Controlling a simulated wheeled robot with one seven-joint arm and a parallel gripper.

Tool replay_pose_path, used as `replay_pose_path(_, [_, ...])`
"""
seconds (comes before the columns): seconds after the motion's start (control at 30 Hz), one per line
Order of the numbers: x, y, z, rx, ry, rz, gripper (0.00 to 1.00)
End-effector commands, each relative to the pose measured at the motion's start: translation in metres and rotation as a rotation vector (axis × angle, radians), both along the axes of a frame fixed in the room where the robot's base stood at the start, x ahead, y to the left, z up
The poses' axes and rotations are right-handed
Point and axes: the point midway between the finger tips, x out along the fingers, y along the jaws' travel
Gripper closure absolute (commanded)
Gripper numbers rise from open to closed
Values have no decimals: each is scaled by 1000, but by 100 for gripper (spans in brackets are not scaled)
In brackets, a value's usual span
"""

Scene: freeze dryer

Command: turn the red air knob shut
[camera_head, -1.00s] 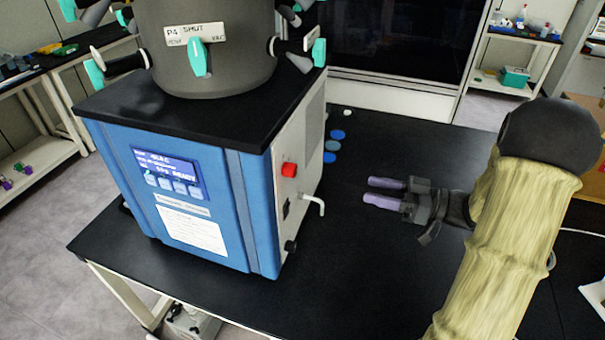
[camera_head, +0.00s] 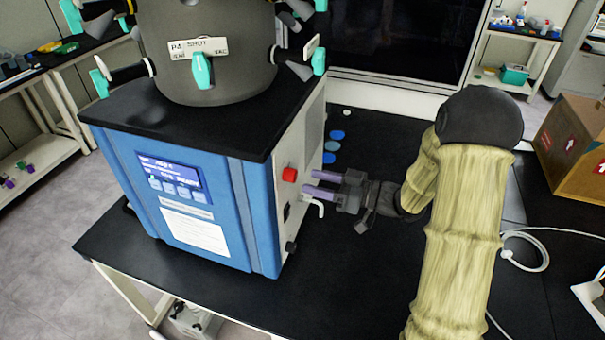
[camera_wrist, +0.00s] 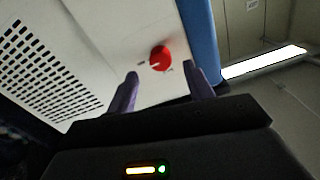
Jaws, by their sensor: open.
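The red air knob (camera_head: 289,174) sits on the white right side panel of the blue freeze dryer (camera_head: 205,205). In the wrist view the knob (camera_wrist: 160,58) is round, with a pale pointer mark and small labels beside it. My gripper (camera_head: 312,184) is open, its two purple fingers pointing at the side panel just right of and slightly below the knob. In the wrist view the fingers (camera_wrist: 163,88) stand apart, with the knob ahead between their tips. I see no contact with the knob. The mark's exact setting is too small to read.
A pale bent spout (camera_head: 316,203) sticks out of the panel below the knob, close to my lower finger. A black switch (camera_head: 286,212) and vent slots (camera_wrist: 45,65) are also on the panel. Blue discs (camera_head: 333,146) lie on the black bench (camera_head: 350,275) behind my gripper.

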Motion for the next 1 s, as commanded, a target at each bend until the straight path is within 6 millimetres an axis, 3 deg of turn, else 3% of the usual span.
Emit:
replay_pose_path(0.23, [12,33,1,1,1,2,48])
replay_pose_path(0.57, [14,38,0,1,0,0,48])
replay_pose_path(0.6, [14,38,0,1,0,0,50])
replay_pose_path(0.83, [14,38,0,1,0,0,93])
replay_pose_path(1.0, [14,38,0,-2,-4,-1,93])
